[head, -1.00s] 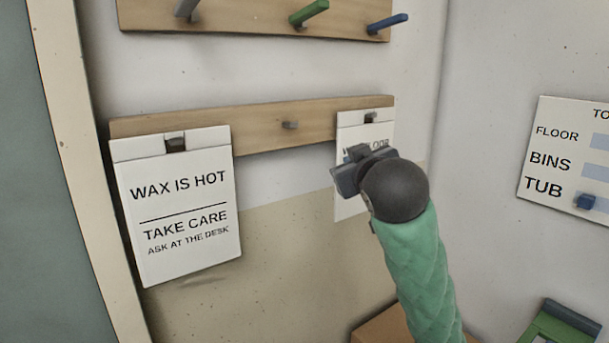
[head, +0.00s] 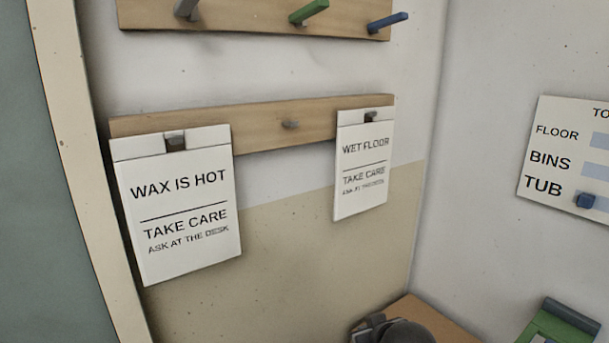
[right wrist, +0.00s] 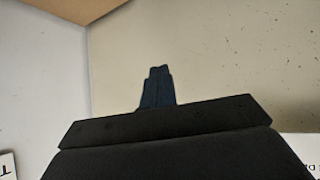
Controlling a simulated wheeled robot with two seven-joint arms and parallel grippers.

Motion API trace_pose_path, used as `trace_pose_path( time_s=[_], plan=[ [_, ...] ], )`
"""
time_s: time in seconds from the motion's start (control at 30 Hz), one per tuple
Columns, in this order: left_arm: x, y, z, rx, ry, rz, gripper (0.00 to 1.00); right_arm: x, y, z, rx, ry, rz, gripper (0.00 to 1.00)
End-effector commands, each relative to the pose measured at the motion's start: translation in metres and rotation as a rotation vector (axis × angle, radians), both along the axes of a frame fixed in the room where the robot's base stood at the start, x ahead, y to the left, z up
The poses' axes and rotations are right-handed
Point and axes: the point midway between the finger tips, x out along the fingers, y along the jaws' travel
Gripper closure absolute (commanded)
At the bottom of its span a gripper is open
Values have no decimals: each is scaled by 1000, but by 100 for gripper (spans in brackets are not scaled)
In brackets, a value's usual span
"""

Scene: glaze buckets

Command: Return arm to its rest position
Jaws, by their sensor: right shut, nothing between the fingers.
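My right gripper (head: 368,326) is low at the bottom edge of the head view, in front of a wooden surface, and only its top shows. In the right wrist view its fingers (right wrist: 156,88) are together with nothing between them. My left gripper is not in view. The "WAX IS HOT" sign (head: 185,205) hangs at the left end of the wooden rail (head: 262,130). The "WET FLOOR" sign (head: 363,165) hangs at the rail's right end. My gripper is below both signs and apart from them.
An upper rail (head: 240,18) carries grey, green and blue pegs. A wooden surface (head: 440,325) and a green object (head: 560,325) are at lower right. A board (head: 565,150) with a blue block (head: 585,201) is on the right wall.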

Motion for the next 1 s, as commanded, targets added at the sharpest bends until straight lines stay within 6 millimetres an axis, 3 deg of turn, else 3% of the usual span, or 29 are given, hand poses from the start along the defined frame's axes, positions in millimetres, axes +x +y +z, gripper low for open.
trace_pose_path(
  time_s=[0.1,0.27,0.5,0.8,1.0],
  plan=[
    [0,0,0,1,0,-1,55,-26,-3,-43,9,85,-11,100],
    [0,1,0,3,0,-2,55,-62,-7,-95,16,192,-25,100],
    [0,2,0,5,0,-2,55,-128,-9,-166,24,354,-37,100],
    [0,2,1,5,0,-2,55,-225,-6,-237,31,554,-42,100],
    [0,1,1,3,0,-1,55,-277,-6,-264,29,650,-44,100]
  ],
)
